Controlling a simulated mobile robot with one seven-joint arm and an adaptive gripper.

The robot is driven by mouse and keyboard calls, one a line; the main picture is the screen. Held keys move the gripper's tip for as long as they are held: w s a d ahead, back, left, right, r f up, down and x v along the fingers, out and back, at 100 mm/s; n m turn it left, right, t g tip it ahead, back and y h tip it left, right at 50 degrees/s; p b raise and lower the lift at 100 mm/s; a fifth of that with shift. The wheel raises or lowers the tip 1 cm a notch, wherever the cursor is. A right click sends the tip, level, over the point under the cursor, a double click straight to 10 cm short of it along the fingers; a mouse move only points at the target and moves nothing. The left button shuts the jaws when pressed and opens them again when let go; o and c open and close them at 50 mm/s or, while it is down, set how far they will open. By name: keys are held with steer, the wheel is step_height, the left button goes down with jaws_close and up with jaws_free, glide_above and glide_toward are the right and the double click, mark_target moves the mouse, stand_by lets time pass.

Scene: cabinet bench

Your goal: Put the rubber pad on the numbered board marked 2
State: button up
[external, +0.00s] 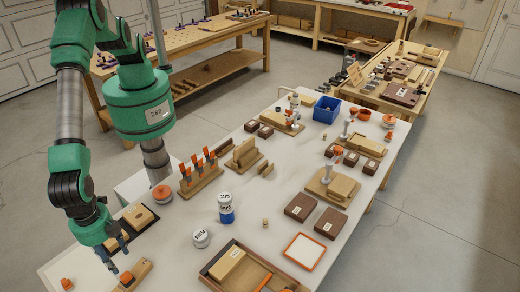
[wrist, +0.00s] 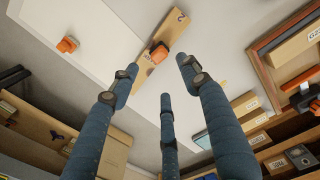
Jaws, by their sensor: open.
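My gripper (external: 118,254) has three blue fingers, spread open and empty, above the near left end of the white table. In the wrist view the fingertips (wrist: 160,78) point toward a narrow wooden board (wrist: 149,76) with a dark mark that looks like a 2 at its far end. This board also shows below my gripper in the external view (external: 142,268). A small orange block (wrist: 159,53) sits on it. Another orange piece (wrist: 68,45) lies apart on the table, at the lower left in the external view (external: 66,284). I cannot tell which orange piece is the rubber pad.
A wooden block on a dark base (external: 139,217) stands just behind my gripper. A rack with orange-handled tools (external: 198,175) stands farther back. Bare tabletop lies between the board and tray.

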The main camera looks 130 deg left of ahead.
steer(key=shift+r, duration=0.1)
steer(key=s+a+r+t+h, duration=0.1)
steer(key=s+a+r, duration=0.1)
steer(key=a+r, duration=1.5)
steer(key=s+a+r+t, duration=0.1)
steer(key=s+a+r, duration=0.2)
steer(key=a+r, duration=1.5)
steer(key=s+a+r+t, duration=0.1)
steer(key=s+a+r, duration=0.6)
steer(key=r, duration=0.1)
steer(key=s+a+t, duration=0.1)
steer(key=s+a, duration=0.4)
steer(key=s, duration=0.4)
steer(key=s+a, duration=0.6)
steer(key=s, duration=0.3)
steer(key=s+a+t+y, duration=0.1)
steer(key=s+a, duration=0.5)
steer(key=s, duration=0.3)
steer(key=shift+r+t, duration=0.2)
steer(key=shift+t, duration=0.1)
steer(key=shift+f, duration=0.1)
